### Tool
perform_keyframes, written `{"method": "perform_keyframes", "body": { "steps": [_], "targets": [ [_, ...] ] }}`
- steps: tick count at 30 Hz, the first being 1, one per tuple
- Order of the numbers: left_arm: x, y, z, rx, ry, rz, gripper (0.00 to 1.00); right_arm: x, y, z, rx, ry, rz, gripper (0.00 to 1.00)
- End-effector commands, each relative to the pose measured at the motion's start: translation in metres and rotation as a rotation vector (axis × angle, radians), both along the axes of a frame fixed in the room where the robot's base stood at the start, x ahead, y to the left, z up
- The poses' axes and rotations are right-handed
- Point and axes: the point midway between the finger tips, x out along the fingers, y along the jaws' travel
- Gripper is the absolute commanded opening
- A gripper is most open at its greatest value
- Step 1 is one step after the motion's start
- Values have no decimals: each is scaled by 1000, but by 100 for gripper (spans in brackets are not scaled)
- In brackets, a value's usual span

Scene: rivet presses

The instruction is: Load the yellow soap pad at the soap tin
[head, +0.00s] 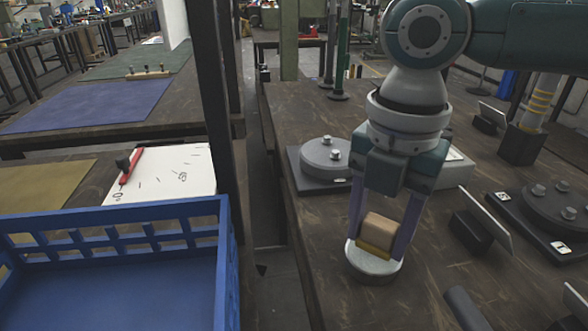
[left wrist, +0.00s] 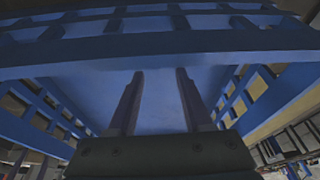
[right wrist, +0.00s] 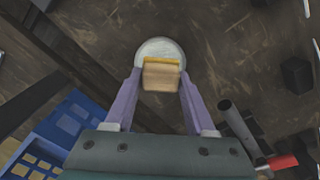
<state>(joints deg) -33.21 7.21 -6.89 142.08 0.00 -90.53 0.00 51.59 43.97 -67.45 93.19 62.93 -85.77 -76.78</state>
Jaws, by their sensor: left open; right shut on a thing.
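The yellow soap pad (head: 380,229) is a tan block with a yellow layer along its lower edge. My right gripper (head: 375,246) is shut on it, one purple finger on each side. The soap tin (head: 371,270) is a round, shallow, pale metal tin on the dark table. The pad is right over the tin, yellow side down; I cannot tell whether they touch. The right wrist view shows the pad (right wrist: 161,75) covering the near part of the tin (right wrist: 160,47). My left gripper (left wrist: 160,75) is open and empty at the blue crate.
A blue crate (head: 120,215) stands at the lower left, beyond a gap from the table. A grey disc (head: 325,155) on a dark base is behind the tin. A tilted plate on a block (head: 470,235) and a dark cylinder (head: 465,308) are to the right.

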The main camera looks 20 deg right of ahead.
Motion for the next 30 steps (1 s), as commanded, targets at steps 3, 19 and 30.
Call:
{"method": "perform_keyframes", "body": {
  "steps": [3,19,30],
  "targets": [
    [0,0,0,0,0,0,50,0,0,0,0,0,0,11],
    [0,-1,-2,-6,0,4,50,0,0,-5,0,0,0,11],
    [0,-3,-4,-10,-1,7,50,0,0,-10,0,0,0,11]
  ]
}}
